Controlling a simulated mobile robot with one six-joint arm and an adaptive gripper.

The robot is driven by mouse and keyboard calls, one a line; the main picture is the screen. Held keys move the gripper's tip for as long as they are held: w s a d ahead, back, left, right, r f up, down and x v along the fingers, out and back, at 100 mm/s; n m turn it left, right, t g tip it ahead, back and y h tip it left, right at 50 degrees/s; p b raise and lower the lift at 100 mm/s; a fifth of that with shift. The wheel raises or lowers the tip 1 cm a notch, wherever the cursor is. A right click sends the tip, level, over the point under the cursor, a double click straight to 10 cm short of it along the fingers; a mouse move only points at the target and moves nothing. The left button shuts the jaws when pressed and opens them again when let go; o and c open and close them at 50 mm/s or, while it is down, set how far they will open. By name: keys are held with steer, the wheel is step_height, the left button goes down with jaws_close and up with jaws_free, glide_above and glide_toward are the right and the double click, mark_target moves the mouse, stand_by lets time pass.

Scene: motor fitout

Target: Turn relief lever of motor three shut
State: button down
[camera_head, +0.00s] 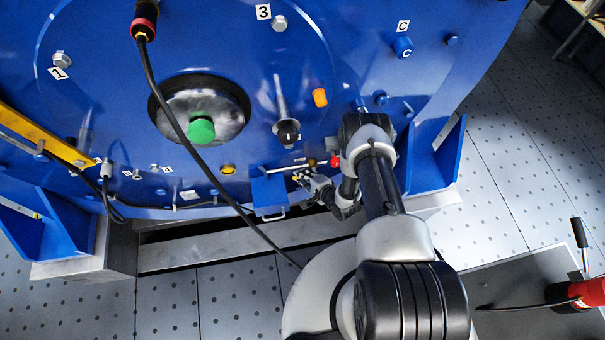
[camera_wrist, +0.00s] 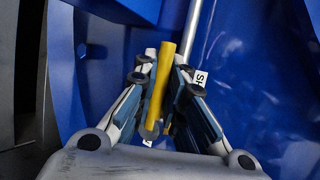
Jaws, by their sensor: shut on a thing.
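The yellow lever (camera_wrist: 162,78) stands between the fingers of my gripper (camera_wrist: 158,100) in the wrist view, with a pad on each side of it. My gripper is shut on it. In the head view my gripper (camera_head: 301,179) is at the lower part of the blue motor face (camera_head: 120,110), just right of a small blue box (camera_head: 269,192). A white label (camera_wrist: 201,79) reading "SH" is partly visible right of the lever; the rest of it is hidden. The lever's pivot is hard to make out.
A metal rod (camera_wrist: 191,30) runs close behind the lever. A red fitting (camera_head: 335,162) is beside my arm. A black cable (camera_head: 185,135) hangs across the motor face. Blue support brackets (camera_head: 437,160) stand at both sides. The tiled floor (camera_head: 520,180) at right is mostly free.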

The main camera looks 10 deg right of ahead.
stand_by(0.5)
steer(key=c, duration=1.6)
jaws_free()
steer(key=shift+c, duration=0.2)
steer(key=v, duration=1.2)
steer(key=shift+s+d, duration=0.1)
